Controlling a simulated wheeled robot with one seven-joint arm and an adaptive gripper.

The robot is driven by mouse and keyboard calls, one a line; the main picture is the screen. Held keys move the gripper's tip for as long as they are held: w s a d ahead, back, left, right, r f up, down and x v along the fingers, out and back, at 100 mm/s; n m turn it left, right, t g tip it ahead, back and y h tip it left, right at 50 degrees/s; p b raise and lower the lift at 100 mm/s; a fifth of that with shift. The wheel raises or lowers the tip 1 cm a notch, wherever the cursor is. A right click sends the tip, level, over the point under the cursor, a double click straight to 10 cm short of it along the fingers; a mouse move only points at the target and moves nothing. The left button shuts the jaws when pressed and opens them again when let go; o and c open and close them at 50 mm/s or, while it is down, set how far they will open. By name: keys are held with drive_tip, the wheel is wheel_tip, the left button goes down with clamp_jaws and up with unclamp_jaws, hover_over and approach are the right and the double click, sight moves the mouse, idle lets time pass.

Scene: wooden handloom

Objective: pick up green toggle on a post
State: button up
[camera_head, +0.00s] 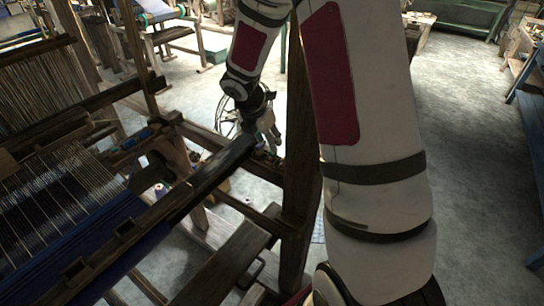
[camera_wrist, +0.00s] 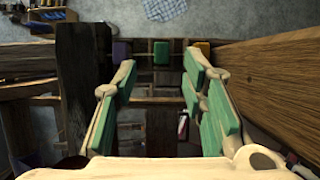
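A small green toggle (camera_wrist: 161,53) shows in the wrist view, between a purple toggle (camera_wrist: 121,51) and a yellow one (camera_wrist: 203,48) along a wooden part of the loom. My gripper (camera_wrist: 159,64) is open, its cream fingers with green pads spread to either side of the green toggle's place in the picture. Nothing is held between the fingers. I cannot tell how far the fingertips are from the toggle, and its post is not clear. In the head view my gripper (camera_head: 270,138) is low by the loom's beam; I cannot make out the green toggle there.
A thick wooden beam (camera_wrist: 265,55) runs close along the right in the wrist view, and a dark upright (camera_wrist: 84,85) stands on the left. In the head view a loom post (camera_head: 302,175) stands beside my arm. Open floor (camera_head: 465,150) lies to the right.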

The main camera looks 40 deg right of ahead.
sight(273, 156)
drive_tip(key=shift+x, duration=3.1)
drive_tip(key=shift+s, duration=0.1)
drive_tip(key=c, duration=0.9)
